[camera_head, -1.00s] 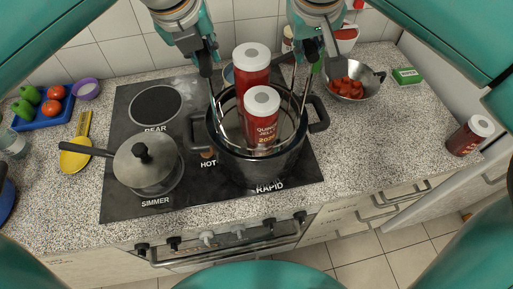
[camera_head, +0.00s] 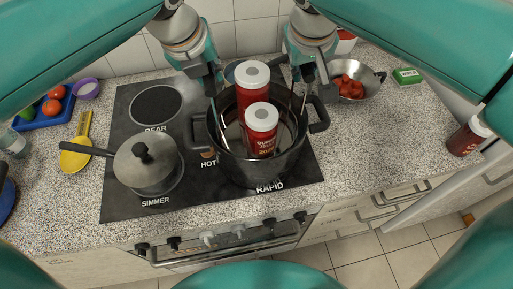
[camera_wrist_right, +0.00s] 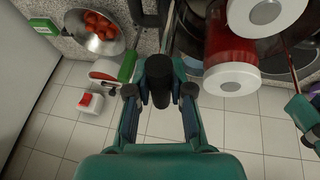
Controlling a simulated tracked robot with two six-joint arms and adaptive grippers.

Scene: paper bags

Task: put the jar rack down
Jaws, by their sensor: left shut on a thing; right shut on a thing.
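The jar rack, with its dark grip (camera_wrist_right: 159,82) in the right wrist view, carries two red jars with white lids, a rear jar (camera_head: 252,95) and a front jar (camera_head: 261,134). The rack and the jars' lower parts are inside the large black pot (camera_head: 264,172) on the RAPID burner; the lids stand above the rim. My left gripper (camera_head: 213,88) is shut on the rack's left side. My right gripper (camera_head: 299,85) is shut on its right side. Whether the rack touches the pot's bottom is hidden.
A lidded grey saucepan (camera_head: 147,165) stands left of the pot on SIMMER. A metal pan of red pieces (camera_head: 348,86) is behind right. Another red jar (camera_head: 467,138) stands at the counter's right end. The counter right of the pot is clear.

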